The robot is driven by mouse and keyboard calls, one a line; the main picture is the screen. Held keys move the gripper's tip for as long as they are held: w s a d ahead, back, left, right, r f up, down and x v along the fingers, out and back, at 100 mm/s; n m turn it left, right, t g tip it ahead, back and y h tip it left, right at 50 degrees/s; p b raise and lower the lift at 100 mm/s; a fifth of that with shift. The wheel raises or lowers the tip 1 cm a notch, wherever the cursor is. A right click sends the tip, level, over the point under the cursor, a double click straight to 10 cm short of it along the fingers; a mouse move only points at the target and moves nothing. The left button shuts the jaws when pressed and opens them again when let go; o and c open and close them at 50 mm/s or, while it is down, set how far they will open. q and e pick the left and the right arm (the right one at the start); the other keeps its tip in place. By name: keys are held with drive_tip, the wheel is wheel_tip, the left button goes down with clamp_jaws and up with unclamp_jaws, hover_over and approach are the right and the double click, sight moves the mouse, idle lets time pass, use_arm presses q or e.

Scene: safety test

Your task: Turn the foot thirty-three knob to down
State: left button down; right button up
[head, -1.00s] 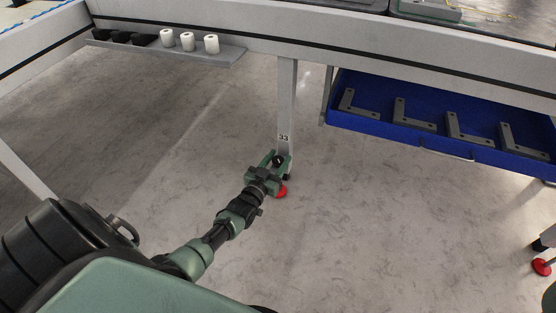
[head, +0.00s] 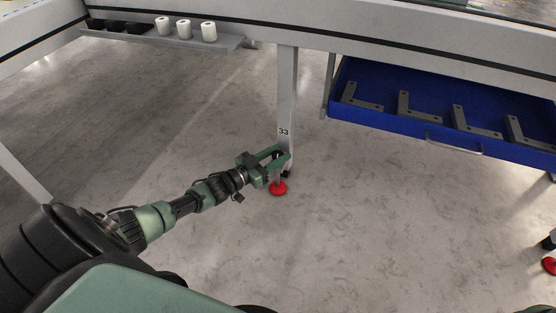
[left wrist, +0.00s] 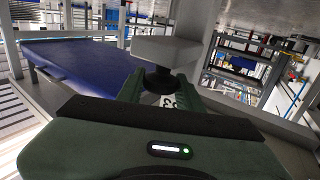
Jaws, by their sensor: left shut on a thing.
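The table leg marked 33 (head: 286,100) stands at the middle of the head view, with a red foot pad (head: 278,189) on the floor below it. My left gripper (head: 281,157) reaches the lower end of this leg from the left. Its green fingers are shut on a dark knob, which shows between them in the left wrist view (left wrist: 161,79). In the head view the fingers mostly hide the knob. The knob's setting cannot be read. My right gripper is not in view.
A blue drawer (head: 400,115) with several grey L-shaped brackets hangs at the right. A grey shelf (head: 215,43) with white rolls hangs at the upper left. Another red foot pad (head: 549,266) is at the right edge. The floor around the leg is clear.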

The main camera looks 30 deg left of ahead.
use_arm(q)
drive_tip(key=m+h+b, duration=0.1)
drive_tip(key=g+h+b, duration=0.1)
drive_tip(key=shift+f+m+h, duration=0.25)
drive_tip(key=shift+m+h, duration=0.05)
drive_tip(key=shift+m, duration=0.1)
drive_tip(key=shift+r+m+g+h+b, duration=0.15)
drive_tip(key=shift+m+g+h+b, duration=0.35)
drive_tip(key=shift+h+b, duration=0.25)
drive_tip(key=c, duration=1)
unclamp_jaws()
drive_tip(key=shift+o, duration=0.2)
drive_tip(key=shift+r, duration=0.1)
drive_tip(key=shift+s, duration=0.1)
